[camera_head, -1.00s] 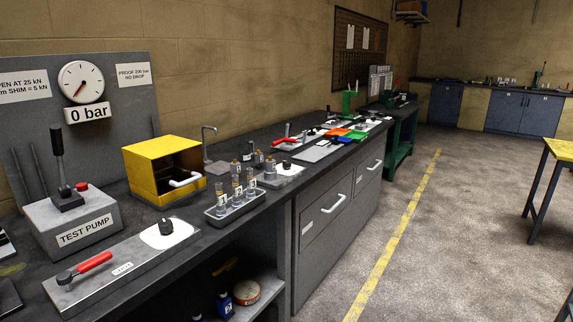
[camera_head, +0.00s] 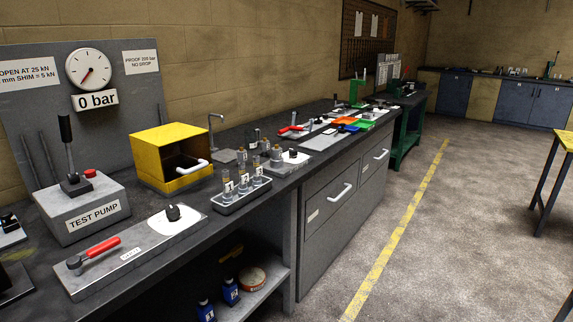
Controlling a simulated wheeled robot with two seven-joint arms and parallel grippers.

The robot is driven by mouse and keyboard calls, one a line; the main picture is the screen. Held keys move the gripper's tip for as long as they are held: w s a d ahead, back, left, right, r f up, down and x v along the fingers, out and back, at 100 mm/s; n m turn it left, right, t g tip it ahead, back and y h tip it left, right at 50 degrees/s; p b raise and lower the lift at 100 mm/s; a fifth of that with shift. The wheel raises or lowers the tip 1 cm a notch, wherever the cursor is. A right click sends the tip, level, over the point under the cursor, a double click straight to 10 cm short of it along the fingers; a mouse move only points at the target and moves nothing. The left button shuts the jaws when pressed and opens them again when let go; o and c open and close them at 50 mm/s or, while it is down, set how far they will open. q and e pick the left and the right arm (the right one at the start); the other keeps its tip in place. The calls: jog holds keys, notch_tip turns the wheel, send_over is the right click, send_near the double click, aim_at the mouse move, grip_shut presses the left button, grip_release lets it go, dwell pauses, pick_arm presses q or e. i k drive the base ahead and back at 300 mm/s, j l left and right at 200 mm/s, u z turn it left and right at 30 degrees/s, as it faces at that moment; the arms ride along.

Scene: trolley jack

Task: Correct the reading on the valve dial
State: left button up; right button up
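A round white gauge (camera_head: 88,68) with a red needle is on the grey back panel at the left, above a sign reading "0 bar" (camera_head: 96,99). Below it stands the grey test pump (camera_head: 92,214) with a black upright lever and a red button. In front lies a metal plate (camera_head: 140,250) with a red-handled lever (camera_head: 97,249) and a black knob (camera_head: 173,212) on a white round dial (camera_head: 188,221). Which dial is the valve dial I cannot tell for certain. Neither gripper is in view.
A yellow open box (camera_head: 165,151) with a white handle stands behind a tray (camera_head: 240,198) of numbered vials. Red, orange and green items lie farther along the bench (camera_head: 225,220). Blue bottles (camera_head: 231,291) sit on the shelf below.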

aim_at(292, 153)
jog(key=i+l+u, duration=0.25)
jog(key=i+l, duration=0.15)
jog(key=i+l+u, duration=0.2)
jog(key=i+l, duration=0.2)
jog(key=i+l+u, duration=0.25)
jog(key=l, duration=0.35)
jog(key=i, duration=0.1)
